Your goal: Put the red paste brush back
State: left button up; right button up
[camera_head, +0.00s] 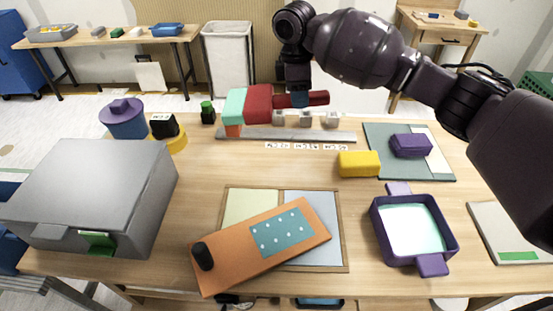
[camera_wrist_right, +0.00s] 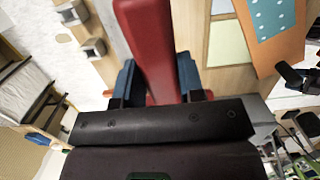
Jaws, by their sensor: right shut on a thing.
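The red paste brush (camera_head: 258,104) is held level above the back of the table. Its red handle points right and its teal bristle end (camera_head: 234,106) points left. My right gripper (camera_head: 300,99) comes down from above and is shut on the handle. In the right wrist view the red handle (camera_wrist_right: 149,45) runs between my right gripper's blue fingers (camera_wrist_right: 158,82). A grey rail (camera_head: 250,135) with several small grey blocks (camera_head: 305,118) behind it lies below the brush. Marked white labels (camera_head: 306,146) lie in front of the rail. My left gripper is not in view.
A grey box (camera_head: 95,185) fills the left side. An orange board (camera_head: 210,255) lies over a framed panel (camera_head: 330,225). A purple tray (camera_head: 417,263), a yellow block (camera_head: 359,164) and a purple block (camera_head: 411,146) are right. The centre-left tabletop is clear.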

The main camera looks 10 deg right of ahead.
jog(key=shift+s+d+r+m+y, duration=0.1)
jog(key=shift+s+d+m+y, duration=0.1)
jog(key=shift+m+y, duration=0.1)
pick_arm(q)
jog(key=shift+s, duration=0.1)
pick_arm(e)
jog(key=shift+y, duration=0.4)
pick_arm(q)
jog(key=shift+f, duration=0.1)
pick_arm(e)
jog(key=b, duration=0.4)
send_near(296, 163)
notch_tip(296, 163, down, 5)
jog(key=shift+s+f, duration=0.1)
jog(key=shift+f, duration=0.7)
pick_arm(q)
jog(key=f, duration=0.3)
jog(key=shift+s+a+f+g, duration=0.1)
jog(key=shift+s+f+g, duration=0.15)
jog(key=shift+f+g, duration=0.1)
pick_arm(e)
jog(key=o, duration=1)
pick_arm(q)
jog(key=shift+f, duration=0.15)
